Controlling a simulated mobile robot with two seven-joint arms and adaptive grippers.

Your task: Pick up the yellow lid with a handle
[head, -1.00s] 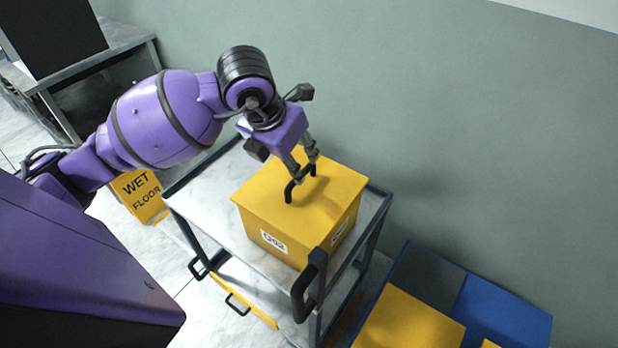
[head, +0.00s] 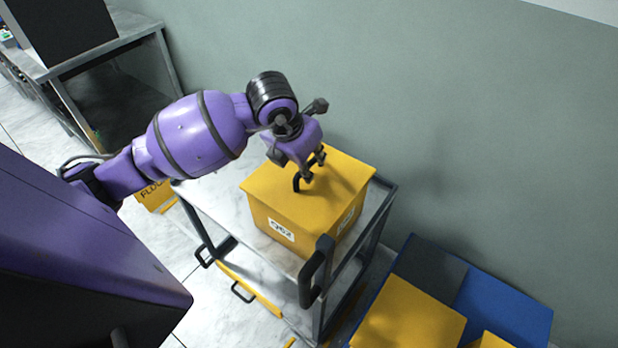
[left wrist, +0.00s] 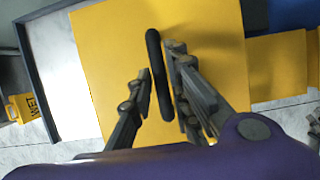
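The yellow lid (head: 335,172) with a black bar handle (head: 297,182) lies on a yellow box (head: 262,215) with a white label, on top of a cart. My left gripper (head: 313,170) is down at the handle, coming from above. In the left wrist view the lid (left wrist: 105,60) fills the middle, and the handle (left wrist: 155,60) runs between the two fingers of my left gripper (left wrist: 158,62). The fingers are apart, one on each side of the handle, with a small gap on the left. Part of the handle is hidden in the head view. My right gripper is not in view.
The grey cart (head: 213,215) has a marble-like top and a black push handle (head: 315,272). Yellow and blue boxes (head: 410,325) stand right of it. A yellow wet-floor sign (head: 152,195) stands at its left. A wall rises behind the cart.

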